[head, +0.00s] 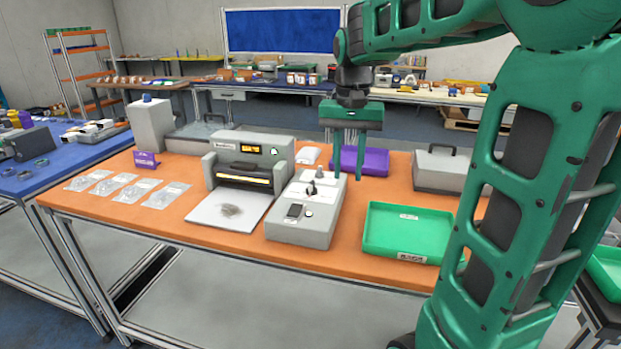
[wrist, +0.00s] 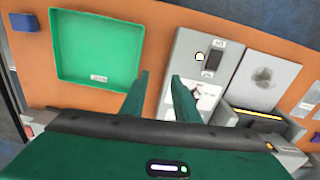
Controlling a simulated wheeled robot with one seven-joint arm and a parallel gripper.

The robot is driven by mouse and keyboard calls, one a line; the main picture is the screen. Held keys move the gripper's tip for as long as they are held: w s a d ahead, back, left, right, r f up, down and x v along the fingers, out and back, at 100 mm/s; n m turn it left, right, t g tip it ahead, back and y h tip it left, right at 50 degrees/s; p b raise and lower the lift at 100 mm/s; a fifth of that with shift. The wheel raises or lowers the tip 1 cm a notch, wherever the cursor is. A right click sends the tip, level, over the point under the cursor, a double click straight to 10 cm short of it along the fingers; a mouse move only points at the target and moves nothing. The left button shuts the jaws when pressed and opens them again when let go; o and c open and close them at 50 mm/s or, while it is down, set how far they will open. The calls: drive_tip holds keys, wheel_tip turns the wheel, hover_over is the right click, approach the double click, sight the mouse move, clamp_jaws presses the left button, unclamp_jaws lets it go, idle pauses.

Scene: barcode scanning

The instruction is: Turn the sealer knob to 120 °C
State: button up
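A grey box-shaped unit (head: 322,226) stands mid-table with a light panel on its sloped top. A small dark knob (head: 311,189) sits on that panel; its pointer and scale are too small to read. In the wrist view the knob (wrist: 196,91) shows partly behind my right finger. A dark rectangle (wrist: 213,60) and a round white button (wrist: 200,57) are on the same unit (wrist: 228,76). My gripper (head: 348,177) is open and empty, pointing down above and right of the knob. Its fingers also show in the wrist view (wrist: 161,80).
Left of the unit is a grey machine (head: 222,160) with a lit display, a glowing slot and a white plate (head: 205,212). A green tray (head: 395,250) is to the right. A purple bin (head: 375,160) stands behind my gripper. Clear bags (head: 165,196) lie at left.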

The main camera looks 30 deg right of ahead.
wheel_tip(320, 180, up, 3)
hover_over(311, 182)
drive_tip(key=shift+m, duration=0.4)
wheel_tip(311, 182, down, 11)
drive_tip(key=shift+s+r, duration=0.1)
drive_tip(key=shift+r, duration=0.05)
